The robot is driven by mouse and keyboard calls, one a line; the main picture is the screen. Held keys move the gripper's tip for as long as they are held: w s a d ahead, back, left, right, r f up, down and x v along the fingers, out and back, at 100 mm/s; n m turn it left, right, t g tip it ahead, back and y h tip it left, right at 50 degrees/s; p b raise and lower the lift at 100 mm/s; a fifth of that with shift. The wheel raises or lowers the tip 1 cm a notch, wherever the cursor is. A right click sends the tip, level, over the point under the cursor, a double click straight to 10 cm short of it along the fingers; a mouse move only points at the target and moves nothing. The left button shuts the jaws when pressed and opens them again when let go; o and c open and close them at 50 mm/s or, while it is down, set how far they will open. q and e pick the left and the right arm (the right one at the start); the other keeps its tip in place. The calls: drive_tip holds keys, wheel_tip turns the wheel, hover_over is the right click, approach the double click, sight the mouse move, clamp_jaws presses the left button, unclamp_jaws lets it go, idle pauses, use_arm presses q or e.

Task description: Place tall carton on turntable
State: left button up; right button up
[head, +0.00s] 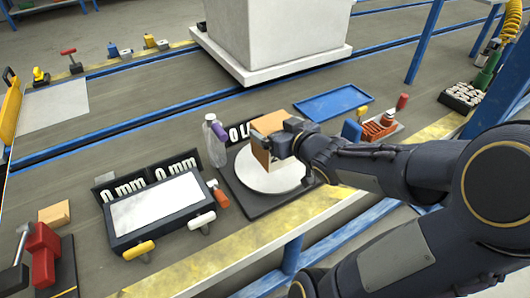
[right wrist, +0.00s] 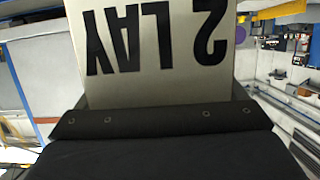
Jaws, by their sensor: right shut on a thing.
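The tall carton (head: 262,157) is a brown box, upright over the left back part of the turntable (head: 267,183). The turntable is a round white disc on a dark square base. My right gripper (head: 285,143) reaches in from the right and is shut on the carton's upper part. I cannot tell whether the carton's bottom touches the disc. In the right wrist view the carton's pale face (right wrist: 165,75) carries upside-down black lettering, "2 LAY", just beyond the dark gripper. My left gripper is not in view.
A dark framed panel (head: 158,207) with yellow and white handles lies left. A blue tray (head: 332,103) and red-orange rack (head: 379,128) lie right. A large pale block stands behind.

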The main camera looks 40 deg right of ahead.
drive_tip(key=shift+w+d+f+b, duration=0.3)
drive_tip(key=shift+w+f+b, duration=0.6)
drive_tip(key=shift+f, duration=0.6)
drive_tip(key=shift+w+d+f+b, duration=0.25)
drive_tip(key=shift+w+f+b, duration=0.7)
drive_tip(key=shift+f, duration=0.6)
drive_tip(key=shift+w+d+f+b, duration=0.3)
drive_tip(key=shift+w+f+b, duration=0.6)
drive_tip(key=shift+f, duration=0.6)
